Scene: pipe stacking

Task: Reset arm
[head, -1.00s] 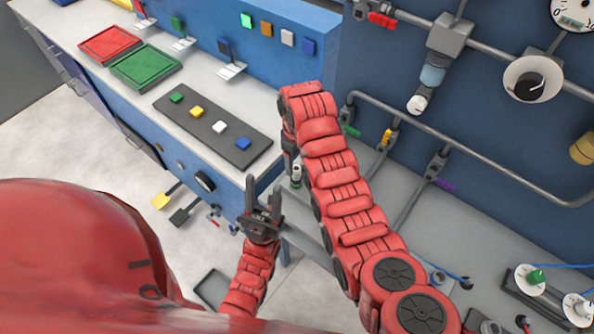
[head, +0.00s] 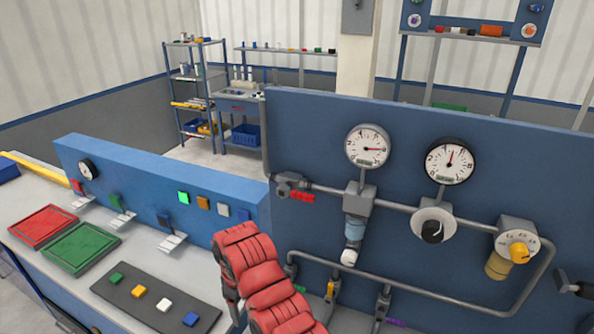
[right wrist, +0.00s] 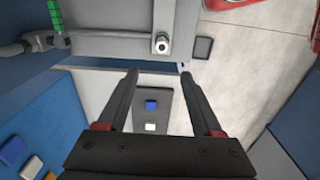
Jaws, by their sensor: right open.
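My right gripper (right wrist: 158,72) shows in the right wrist view. Its two dark fingers are spread apart, with nothing between them. Beyond and below the fingers lies a dark strip with a blue button (right wrist: 152,105) and a white button (right wrist: 150,127). In the head view only the red segmented links of my arm show at the bottom centre, in front of the bench and panel; the gripper itself is hidden or out of frame there. My left gripper is in neither current view.
A blue wall panel (head: 312,120) carries gauges, pipes and valves at the right. The bench at the left holds a red tray (head: 43,227), a green tray (head: 80,248) and a dark button strip (head: 128,292). A shelf rack (head: 188,85) stands behind.

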